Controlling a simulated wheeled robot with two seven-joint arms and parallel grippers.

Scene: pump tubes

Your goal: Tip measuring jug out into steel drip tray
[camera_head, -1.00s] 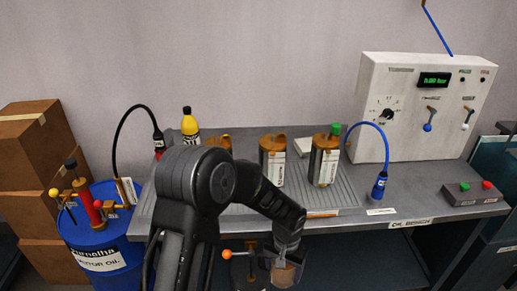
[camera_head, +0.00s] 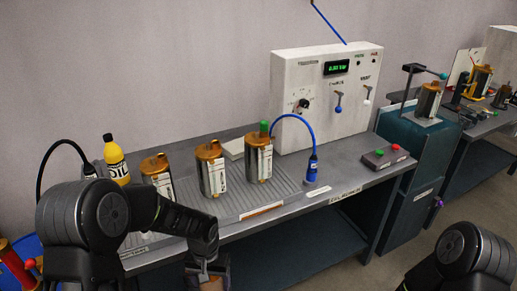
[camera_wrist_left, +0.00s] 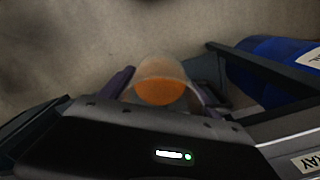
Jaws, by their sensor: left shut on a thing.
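My left gripper (camera_head: 208,272) is at the bottom of the head view, in front of the bench edge. In the left wrist view, its fingers (camera_wrist_left: 163,90) are shut on the clear measuring jug (camera_wrist_left: 161,67), which holds orange liquid. In the head view the jug is mostly cut off by the bottom edge. My right gripper is out of view; only part of the right arm shows at lower right.
Several brown-topped metal pumps (camera_head: 212,172) stand on the ribbed surface. A yellow oil bottle (camera_head: 116,162) stands behind my left arm. A blue hose connector (camera_head: 312,168) and a button box (camera_head: 386,157) are to the right. A white control panel (camera_head: 318,108) stands behind.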

